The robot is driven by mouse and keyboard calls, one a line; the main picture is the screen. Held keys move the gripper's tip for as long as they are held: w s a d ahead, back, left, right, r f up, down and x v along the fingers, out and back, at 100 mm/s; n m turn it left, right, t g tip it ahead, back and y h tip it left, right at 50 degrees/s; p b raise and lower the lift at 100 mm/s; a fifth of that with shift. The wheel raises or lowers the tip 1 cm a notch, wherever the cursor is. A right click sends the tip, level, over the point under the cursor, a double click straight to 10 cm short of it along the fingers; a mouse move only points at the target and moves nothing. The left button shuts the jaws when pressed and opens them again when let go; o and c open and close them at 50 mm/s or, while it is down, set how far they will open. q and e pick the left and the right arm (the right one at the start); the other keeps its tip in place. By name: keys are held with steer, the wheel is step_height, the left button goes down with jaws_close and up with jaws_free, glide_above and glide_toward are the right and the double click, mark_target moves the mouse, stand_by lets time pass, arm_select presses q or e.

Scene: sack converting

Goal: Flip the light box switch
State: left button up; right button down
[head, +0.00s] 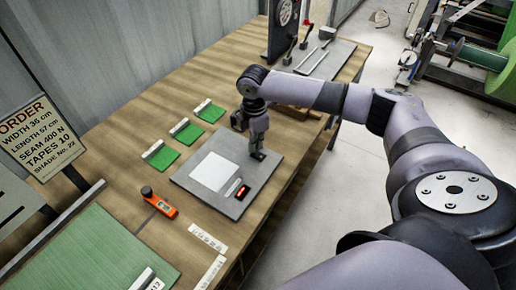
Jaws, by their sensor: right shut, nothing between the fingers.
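The light box (188,181) is a flat grey panel on the wooden table, with a pale square window (214,171) in its middle. A small red and black switch (237,190) sits on its near right part. My right gripper (258,156) points down over the box's right part, a little beyond the switch in the picture. It is shut and holds nothing. I cannot tell whether its tips touch the panel. My left gripper is out of view.
An orange handheld tool (159,203) lies left of the box. Several green swatches (186,131) lie behind it, and a large green sheet (92,255) lies at the front left. White number strips (208,238) lie in front. An order sign (38,130) stands at left.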

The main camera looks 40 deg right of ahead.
mark_target(255, 153)
steer(key=shift+s+f+b, duration=0.1)
steer(key=shift+f+b, duration=0.25)
steer(key=shift+f, duration=0.9)
stand_by(0.5)
steer(key=shift+r, duration=0.1)
steer(key=shift+r+p, duration=0.75)
steer(key=shift+p, duration=0.3)
step_height(255, 153, up, 6)
steer(key=p, duration=0.6)
steer(key=shift+f, duration=0.25)
steer(key=shift+f, duration=0.1)
